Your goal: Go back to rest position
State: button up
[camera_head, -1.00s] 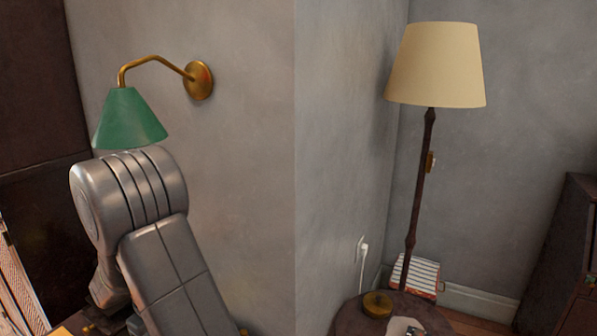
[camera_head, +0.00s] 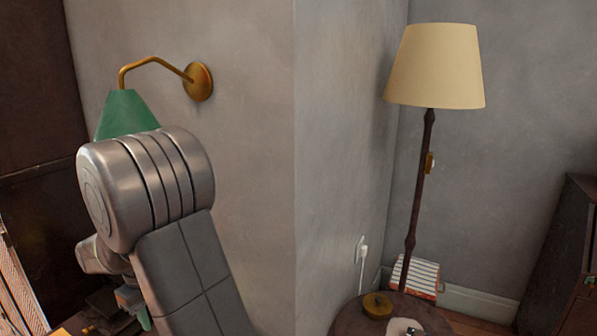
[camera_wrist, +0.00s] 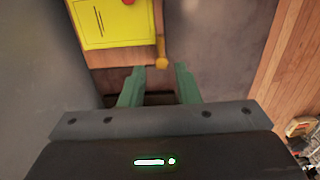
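My gripper (camera_wrist: 157,80) shows in the wrist view as two green fingers standing apart, with nothing between them. In the head view my arm rises at the left in front of the wall. A small part of my gripper (camera_head: 138,308) shows low behind the arm, partly hidden by it.
A green wall lamp (camera_head: 120,113) is partly hidden behind my arm. A floor lamp (camera_head: 436,66) and a round dark table (camera_head: 350,318) stand right. The wrist view shows a yellow panel (camera_wrist: 112,25), a brass-coloured piece (camera_wrist: 161,62) and wooden floor (camera_wrist: 290,65).

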notch_tip(320, 180, up, 5)
notch_tip(320, 180, down, 14)
jog(key=shift+d+f, duration=0.1)
jog(key=shift+m, duration=0.3)
jog(key=m+p, duration=0.1)
jog(key=m, duration=0.5)
jog(key=m+p, duration=0.1)
jog(key=m, duration=0.1)
jog(key=shift+r+m, duration=0.2)
jog(key=shift+m, duration=0.1)
jog(key=m+p, duration=0.2)
jog(key=m, duration=0.2)
jog(key=shift+m, duration=0.4)
jog(key=shift+m+p, duration=0.95)
jog(key=shift+m, duration=1.05)
jog(key=shift+f, duration=0.1)
